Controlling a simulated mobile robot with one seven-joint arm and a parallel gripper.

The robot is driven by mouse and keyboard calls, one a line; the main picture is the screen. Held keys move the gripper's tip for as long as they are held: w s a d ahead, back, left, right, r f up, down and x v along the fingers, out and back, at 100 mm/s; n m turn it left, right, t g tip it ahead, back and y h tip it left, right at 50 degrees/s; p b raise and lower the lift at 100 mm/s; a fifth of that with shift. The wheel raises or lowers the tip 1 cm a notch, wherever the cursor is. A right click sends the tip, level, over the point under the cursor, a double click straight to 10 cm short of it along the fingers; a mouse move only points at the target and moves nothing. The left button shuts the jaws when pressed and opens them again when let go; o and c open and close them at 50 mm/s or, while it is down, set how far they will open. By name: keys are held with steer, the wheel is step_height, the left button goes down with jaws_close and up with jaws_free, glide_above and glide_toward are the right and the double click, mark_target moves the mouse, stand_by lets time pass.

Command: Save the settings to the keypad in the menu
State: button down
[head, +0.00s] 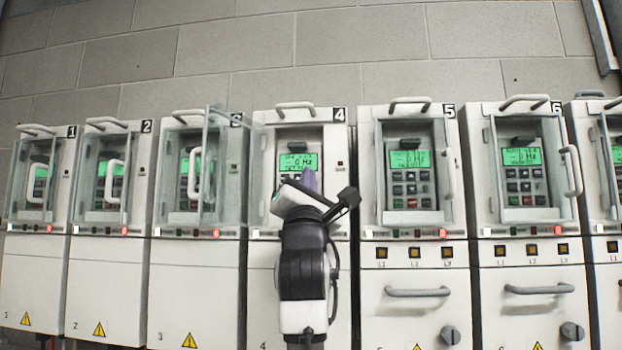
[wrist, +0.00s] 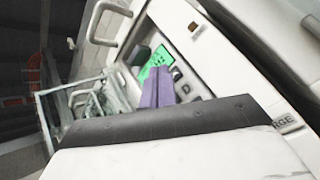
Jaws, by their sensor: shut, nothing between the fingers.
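The keypad of drive 4 (head: 284,183) has a lit green display (head: 299,162) that reads "0 Hz"; the rest of its text is too small to read. Its buttons are mostly hidden behind my arm. The clear door of drive 4 (head: 215,150) seems to stand open to the left. My gripper (head: 310,178) is shut and empty, its purple fingers in front of the keypad. In the wrist view the fingers (wrist: 158,88) overlap the lower part of the green display (wrist: 152,62). A few keys show to their right. I cannot tell whether the fingertips touch the keypad.
Similar drives stand in a tight row, including drive 3 (head: 180,270) on the left and drive 5 (head: 413,300) on the right. Their clear doors have protruding handles, as on drive 5 (head: 448,172). A grey handle (head: 417,292) projects lower on drive 5. A block wall (head: 240,45) is behind.

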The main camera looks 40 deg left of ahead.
stand_by(0.7)
steer(key=shift+w+a+p, duration=0.25)
steer(key=shift+w+p, duration=0.1)
steer(key=shift+w+a+p, duration=0.2)
steer(key=shift+w+p, duration=0.1)
stand_by(0.6)
steer(key=shift+s+d+b, duration=0.3)
steer(key=shift+s+d, duration=0.15)
steer(key=shift+s, duration=0.2)
steer(key=shift+a, duration=0.1)
steer(key=shift+s+a+p, duration=0.15)
steer(key=shift+s+a, duration=0.2)
steer(key=shift+a, duration=0.2)
steer(key=shift+s+a+p, duration=0.15)
steer(key=shift+s+a, duration=0.15)
steer(key=shift+a, duration=0.2)
